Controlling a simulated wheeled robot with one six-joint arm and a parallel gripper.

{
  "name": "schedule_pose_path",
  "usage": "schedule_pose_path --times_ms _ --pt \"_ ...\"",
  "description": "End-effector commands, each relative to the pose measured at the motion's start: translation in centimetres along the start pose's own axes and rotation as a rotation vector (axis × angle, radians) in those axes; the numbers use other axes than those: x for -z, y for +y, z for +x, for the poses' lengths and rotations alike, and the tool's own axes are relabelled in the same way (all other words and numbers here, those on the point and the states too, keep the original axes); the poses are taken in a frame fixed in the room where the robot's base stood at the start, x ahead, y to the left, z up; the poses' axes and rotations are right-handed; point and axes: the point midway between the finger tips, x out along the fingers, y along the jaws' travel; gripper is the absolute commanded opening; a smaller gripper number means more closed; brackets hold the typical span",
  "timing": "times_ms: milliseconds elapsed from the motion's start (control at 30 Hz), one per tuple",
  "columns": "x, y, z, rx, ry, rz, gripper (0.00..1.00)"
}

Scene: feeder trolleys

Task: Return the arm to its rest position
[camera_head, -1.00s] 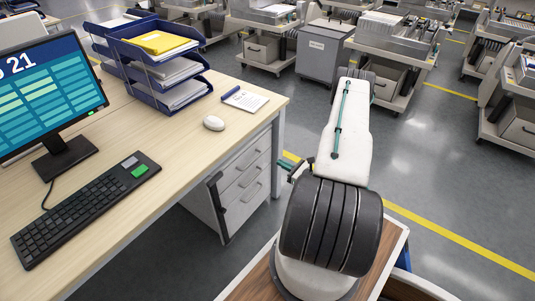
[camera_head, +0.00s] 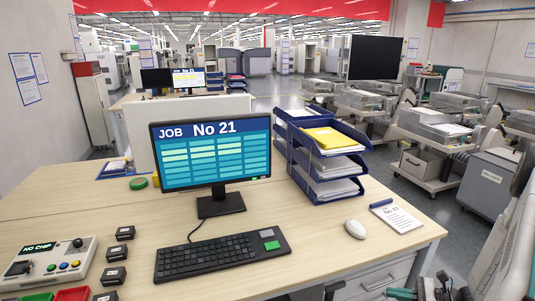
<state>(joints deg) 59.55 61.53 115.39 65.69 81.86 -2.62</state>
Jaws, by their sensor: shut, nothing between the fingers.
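My arm's white and black links (camera_head: 512,245) show at the right edge in the head view, beside the desk and partly cut off by the frame. My gripper (camera_head: 402,293), dark with teal parts, shows at the bottom right, low beyond the desk's front right corner. It is shut and holds nothing. Its lower part is cut off by the picture's bottom edge.
The wooden desk (camera_head: 310,245) bears a monitor (camera_head: 212,155), keyboard (camera_head: 222,255), mouse (camera_head: 355,229), notepad (camera_head: 397,216), blue trays (camera_head: 312,160) and a control box (camera_head: 45,265). A grey bin (camera_head: 492,185) and feeder trolleys (camera_head: 425,145) stand behind on the right.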

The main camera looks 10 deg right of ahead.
Motion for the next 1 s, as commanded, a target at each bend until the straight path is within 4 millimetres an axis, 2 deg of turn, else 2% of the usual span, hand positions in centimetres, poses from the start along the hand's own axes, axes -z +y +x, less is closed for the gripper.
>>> schedule_pose_path --times_ms 33,100,400,700,1000 --pt "-2.6 0.3 0.6 -0.086 0.025 -0.05 0.0" --pt "-5.5 1.2 1.3 -0.2 0.059 -0.112 0.0" --pt "-16.4 6.0 3.1 -0.646 0.218 -0.395 0.0" --pt "-24.8 11.2 3.4 -1.018 0.395 -0.714 0.0" --pt "-31.1 16.0 2.6 -1.3 0.579 -1.069 0.0"
